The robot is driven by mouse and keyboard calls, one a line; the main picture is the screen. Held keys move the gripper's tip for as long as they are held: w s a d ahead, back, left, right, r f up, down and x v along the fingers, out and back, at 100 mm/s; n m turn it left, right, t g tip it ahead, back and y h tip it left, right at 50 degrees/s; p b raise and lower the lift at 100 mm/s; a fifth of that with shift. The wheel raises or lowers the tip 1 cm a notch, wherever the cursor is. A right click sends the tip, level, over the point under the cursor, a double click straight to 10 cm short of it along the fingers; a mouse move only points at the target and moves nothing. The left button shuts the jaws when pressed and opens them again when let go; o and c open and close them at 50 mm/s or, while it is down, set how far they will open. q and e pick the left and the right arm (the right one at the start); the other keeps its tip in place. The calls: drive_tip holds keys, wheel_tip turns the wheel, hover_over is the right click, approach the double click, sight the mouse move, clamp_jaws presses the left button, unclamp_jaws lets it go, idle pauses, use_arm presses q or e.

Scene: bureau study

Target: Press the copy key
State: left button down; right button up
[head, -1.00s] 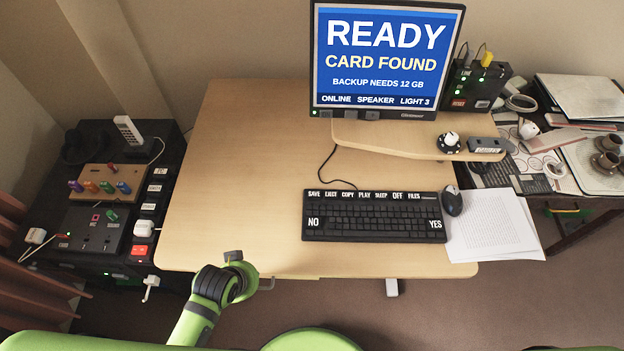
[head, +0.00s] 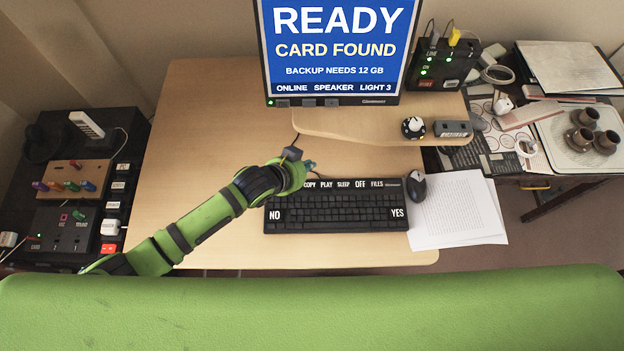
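The black keyboard (head: 335,213) lies on the wooden desk, with white-lettered keys along its back row. The copy key (head: 311,184) shows near the left end of that row, its label partly covered by my arm. The save and eject labels are hidden behind my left wrist. My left gripper (head: 309,165) is over the back left edge of the keyboard, close to the copy key. Only a small dark tip shows past the wrist, so I cannot tell its opening or whether it touches a key. My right gripper is out of view.
The monitor (head: 340,99) stands behind, reading "READY, CARD FOUND, BACKUP NEEDS 12 GB". A raised shelf (head: 365,128) carries a knob (head: 413,127). A mouse (head: 416,185) and papers (head: 456,212) lie right of the keyboard. The desk's left side is clear.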

use_arm(q)
drive_tip(key=b, duration=0.7)
hover_over(308, 187)
wheel_tip(308, 187, down, 7)
drive_tip(key=shift+r, duration=0.1)
wheel_tip(308, 187, down, 2)
drive_tip(key=shift+b, duration=0.6)
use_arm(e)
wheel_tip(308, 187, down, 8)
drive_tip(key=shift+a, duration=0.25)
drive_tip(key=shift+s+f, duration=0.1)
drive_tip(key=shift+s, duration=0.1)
use_arm(q)
drive_tip(key=shift+f, duration=0.45)
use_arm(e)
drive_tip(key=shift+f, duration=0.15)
